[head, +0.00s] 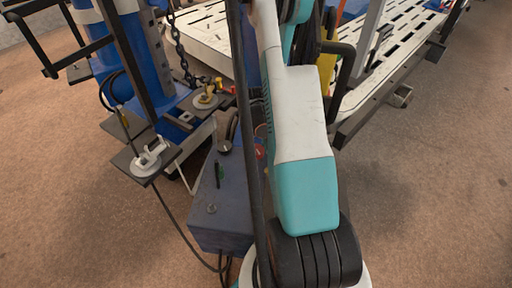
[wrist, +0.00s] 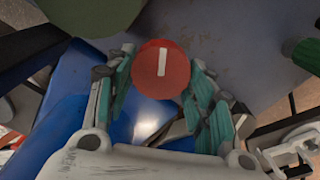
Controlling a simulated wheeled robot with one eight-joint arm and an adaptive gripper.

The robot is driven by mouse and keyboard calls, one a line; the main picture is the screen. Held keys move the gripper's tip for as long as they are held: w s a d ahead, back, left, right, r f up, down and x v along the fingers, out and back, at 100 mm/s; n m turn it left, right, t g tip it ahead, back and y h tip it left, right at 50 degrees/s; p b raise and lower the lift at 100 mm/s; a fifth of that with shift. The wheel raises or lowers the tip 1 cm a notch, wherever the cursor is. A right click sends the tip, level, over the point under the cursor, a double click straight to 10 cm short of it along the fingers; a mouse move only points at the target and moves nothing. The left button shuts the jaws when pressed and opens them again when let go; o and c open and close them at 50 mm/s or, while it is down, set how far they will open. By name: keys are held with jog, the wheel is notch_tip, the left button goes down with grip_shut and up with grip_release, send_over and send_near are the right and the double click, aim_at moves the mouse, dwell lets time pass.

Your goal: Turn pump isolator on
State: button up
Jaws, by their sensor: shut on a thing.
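A round red knob (wrist: 161,68) with a white bar across its face, which looks like the pump isolator, sits at the top middle of the wrist view. Its white bar runs nearly up and down in that picture. My gripper (wrist: 160,82) has its teal-padded fingers on either side of the knob and is shut on it. In the head view my own arm hides the gripper and most of the knob; a small red part (head: 259,152) shows beside the arm. Any on or off marking cannot be read.
A grey-blue box (head: 220,210) with small fittings stands left of my arm. Blue cylinders (head: 145,50), a hanging chain (head: 180,50) and dark brackets crowd the upper left. A slotted white platform (head: 385,60) is at upper right. The brown floor is clear at lower right.

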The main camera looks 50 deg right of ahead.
aim_at(257, 148)
jog(key=m, duration=0.7)
jog(key=shift+s+d, duration=0.1)
dwell(0.5)
jog(key=o, duration=1.1)
jog(key=shift+c, duration=0.2)
notch_tip(257, 148, up, 12)
dwell(0.5)
